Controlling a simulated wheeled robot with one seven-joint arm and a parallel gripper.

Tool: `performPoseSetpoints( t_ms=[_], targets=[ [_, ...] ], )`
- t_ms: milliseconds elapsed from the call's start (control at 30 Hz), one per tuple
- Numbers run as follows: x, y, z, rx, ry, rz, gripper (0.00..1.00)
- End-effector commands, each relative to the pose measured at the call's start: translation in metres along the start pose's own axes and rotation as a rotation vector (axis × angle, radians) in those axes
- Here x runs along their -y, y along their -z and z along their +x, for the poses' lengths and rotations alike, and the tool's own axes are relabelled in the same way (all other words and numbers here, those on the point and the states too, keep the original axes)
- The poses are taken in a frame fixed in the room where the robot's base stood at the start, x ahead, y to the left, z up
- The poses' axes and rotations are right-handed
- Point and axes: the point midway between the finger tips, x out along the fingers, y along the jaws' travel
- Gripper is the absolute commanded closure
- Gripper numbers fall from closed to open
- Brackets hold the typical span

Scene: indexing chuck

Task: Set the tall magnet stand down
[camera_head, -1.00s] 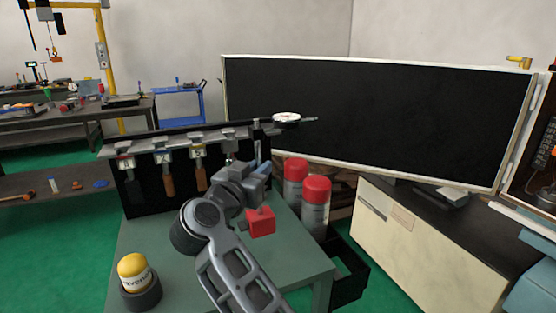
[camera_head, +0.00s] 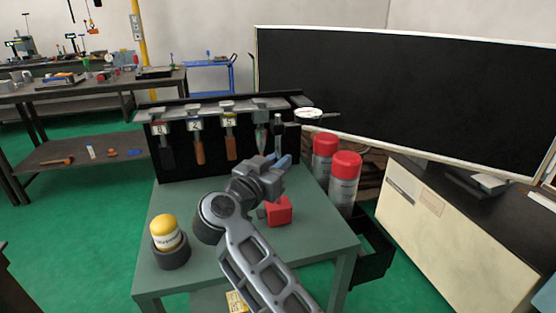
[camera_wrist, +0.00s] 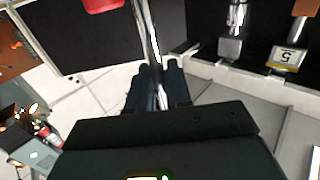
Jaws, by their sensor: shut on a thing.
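The tall magnet stand has a red block base (camera_head: 279,212), a thin upright rod (camera_head: 278,125) and a round white dial (camera_head: 310,113) at the top. My gripper (camera_head: 277,166) is shut on the rod, between base and dial. In the wrist view, the shiny rod (camera_wrist: 151,35) runs between the fingers (camera_wrist: 155,80) of my gripper, and a red part (camera_wrist: 103,4) shows at the top edge. The stand looks upright over the right part of the green table (camera_head: 210,264). I cannot tell whether its base touches the tabletop.
A yellow-topped can (camera_head: 167,232) in a dark ring stands at the table's left. A black rack (camera_head: 180,165) with hanging tools lines the back. Two red-capped spray cans (camera_head: 344,183) stand right of the base.

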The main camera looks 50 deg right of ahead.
Motion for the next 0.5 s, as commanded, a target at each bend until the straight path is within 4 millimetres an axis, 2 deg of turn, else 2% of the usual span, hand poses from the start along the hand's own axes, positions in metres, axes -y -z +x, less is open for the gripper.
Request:
performPoseSetpoints(
  t_ms=[167, 200, 433, 500],
  targets=[
    [0.0004, 0.0005, -0.0001, -0.004, 0.000, 0.003, 1.00],
    [0.0001, -0.0028, 0.0000, 0.000, 0.000, 0.000, 0.77],
    [0.0001, -0.0028, 0.0001, 0.000, 0.000, 0.000, 0.55],
    [0.0001, -0.0027, 0.0001, 0.000, 0.000, 0.000, 0.55]
  ],
)
